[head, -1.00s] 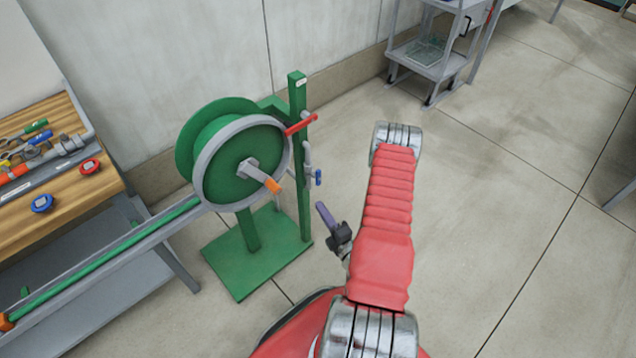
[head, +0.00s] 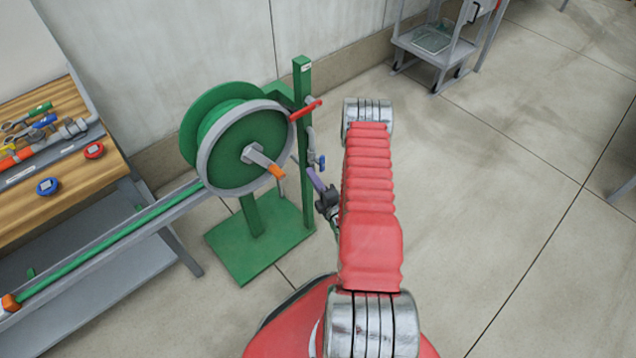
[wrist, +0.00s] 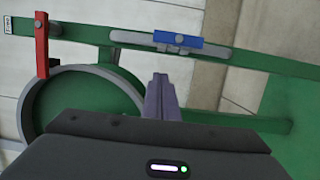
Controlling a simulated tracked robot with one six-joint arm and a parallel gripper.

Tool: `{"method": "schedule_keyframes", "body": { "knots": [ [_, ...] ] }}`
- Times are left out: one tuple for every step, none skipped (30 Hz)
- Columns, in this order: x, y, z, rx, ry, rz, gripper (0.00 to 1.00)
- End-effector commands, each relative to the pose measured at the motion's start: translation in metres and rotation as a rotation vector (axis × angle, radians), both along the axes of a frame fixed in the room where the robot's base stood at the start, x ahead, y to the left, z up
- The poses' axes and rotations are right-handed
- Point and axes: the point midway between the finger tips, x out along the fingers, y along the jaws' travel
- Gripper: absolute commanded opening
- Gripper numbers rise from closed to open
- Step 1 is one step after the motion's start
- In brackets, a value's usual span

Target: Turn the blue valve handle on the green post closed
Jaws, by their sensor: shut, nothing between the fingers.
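The blue valve handle (head: 321,162) sits on a grey pipe fixed to the upright green post (head: 304,135). In the wrist view the blue handle (wrist: 178,38) lies lengthwise along the green post (wrist: 255,60), which runs across the picture. My gripper (head: 308,171) has purple fingers, shut and empty, pointing up and left just below the blue handle in the head view. In the wrist view the gripper fingertips (wrist: 160,78) are below and a little left of the handle. A gap shows between them there; contact cannot be seen.
A red lever (head: 306,110) sits higher on the post; it also shows in the wrist view (wrist: 41,45). A green hose reel (head: 235,155) with an orange-tipped crank stands left of the post on a green base (head: 260,245). A wooden bench (head: 75,185) is at left. Open floor lies right.

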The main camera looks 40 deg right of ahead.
Motion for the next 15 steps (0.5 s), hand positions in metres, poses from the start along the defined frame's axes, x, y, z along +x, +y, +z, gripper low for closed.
{"method": "schedule_keyframes", "body": {
  "knots": [
    [0.005, -0.001, 0.001, -0.001, -0.002, 0.000, 0.00],
    [0.008, -0.002, 0.001, -0.002, -0.003, 0.000, 0.00],
    [0.006, -0.008, 0.001, -0.001, -0.003, -0.004, 0.00],
    [0.006, -0.011, 0.001, 0.000, -0.002, -0.003, 0.00],
    [0.006, -0.014, 0.000, 0.000, -0.001, -0.003, 0.00],
    [0.006, -0.019, 0.001, -0.001, -0.002, -0.004, 0.00],
    [0.006, -0.022, 0.001, -0.001, -0.002, -0.004, 0.00],
    [0.006, -0.024, 0.001, -0.002, -0.003, -0.004, 0.00],
    [0.006, -0.028, 0.001, -0.001, -0.002, -0.003, 0.00],
    [0.007, -0.030, 0.001, -0.001, -0.002, -0.002, 0.00],
    [0.006, -0.033, 0.000, 0.000, -0.001, -0.002, 0.00],
    [0.006, -0.036, 0.001, 0.000, -0.002, -0.003, 0.00],
    [0.006, -0.038, 0.001, 0.000, -0.002, -0.003, 0.00],
    [0.007, -0.040, 0.001, 0.000, -0.002, -0.003, 0.00],
    [0.007, -0.041, 0.001, 0.000, -0.002, -0.002, 0.00]
  ]
}}
